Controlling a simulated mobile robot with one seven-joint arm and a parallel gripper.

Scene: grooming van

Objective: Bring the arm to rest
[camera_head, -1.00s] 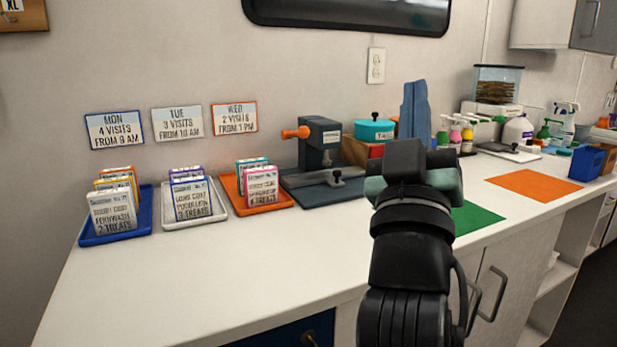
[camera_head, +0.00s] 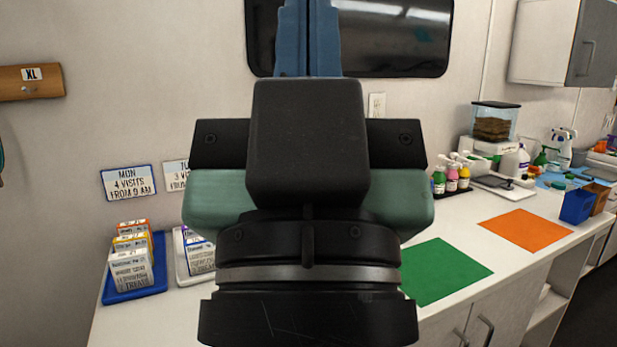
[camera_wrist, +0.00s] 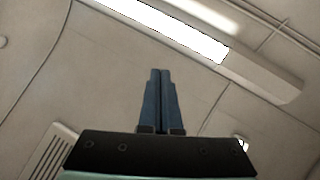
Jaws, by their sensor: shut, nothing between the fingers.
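My gripper (camera_head: 309,40) is raised in front of the head camera, pointing up, with its blue fingers side by side in front of the dark wall panel. The fingers are shut with nothing between them. In the wrist view my gripper (camera_wrist: 161,75) also shows closed, against the ceiling and a bright light strip (camera_wrist: 175,28). My wrist and gripper body hide the middle of the counter and the things that stand there.
The white counter (camera_head: 160,315) runs along the wall. A green mat (camera_head: 445,271) and an orange mat (camera_head: 525,229) lie at right.

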